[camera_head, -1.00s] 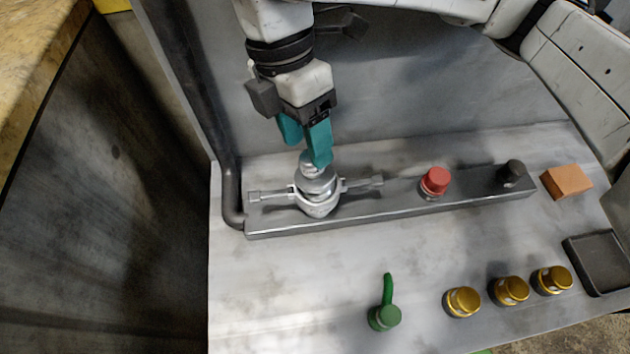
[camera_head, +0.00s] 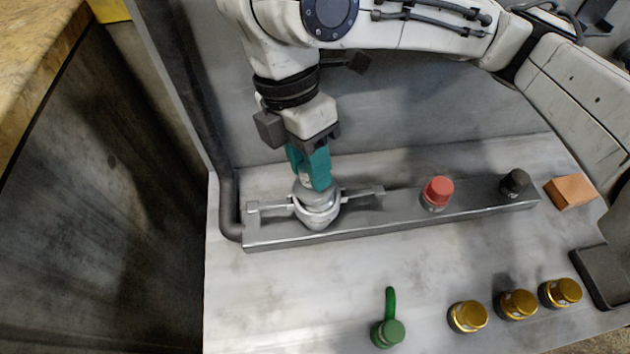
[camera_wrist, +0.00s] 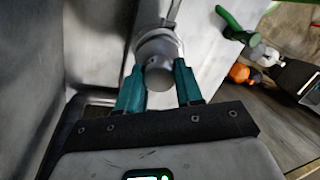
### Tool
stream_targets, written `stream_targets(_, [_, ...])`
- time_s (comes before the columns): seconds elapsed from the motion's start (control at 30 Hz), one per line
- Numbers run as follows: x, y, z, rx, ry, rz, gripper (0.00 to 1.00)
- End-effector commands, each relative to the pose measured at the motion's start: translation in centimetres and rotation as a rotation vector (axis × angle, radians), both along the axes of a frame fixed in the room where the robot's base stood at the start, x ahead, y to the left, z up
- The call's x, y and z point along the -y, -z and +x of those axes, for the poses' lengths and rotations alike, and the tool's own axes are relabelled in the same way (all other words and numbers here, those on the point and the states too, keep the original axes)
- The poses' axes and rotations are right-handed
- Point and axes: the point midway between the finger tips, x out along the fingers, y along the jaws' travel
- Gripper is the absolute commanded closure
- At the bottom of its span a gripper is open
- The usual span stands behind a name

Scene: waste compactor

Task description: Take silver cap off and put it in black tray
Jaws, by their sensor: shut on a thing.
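The silver cap (camera_head: 317,193) sits on the fitting with two side arms at the left end of the grey bar. My gripper (camera_head: 309,180) points down at it, with its teal fingers shut on the cap's top. In the wrist view the cap (camera_wrist: 158,73) shows between the two teal fingers of my gripper (camera_wrist: 160,88).
A red cap (camera_head: 437,192) and a black cap (camera_head: 515,181) stand along the grey bar (camera_head: 390,218). An orange block (camera_head: 570,191) lies right of it. A green-handled valve (camera_head: 388,330) and three gold caps (camera_head: 517,304) stand in front. The bench between is clear.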

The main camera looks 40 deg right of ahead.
Motion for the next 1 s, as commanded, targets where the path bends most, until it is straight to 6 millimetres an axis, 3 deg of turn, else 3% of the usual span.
stream_targets(0.13, [0.0,0.0,0.0,0.001,0.000,0.000,0.94])
stream_targets(1.0, [0.0,-4.0,0.0,0.001,0.000,0.000,0.94])
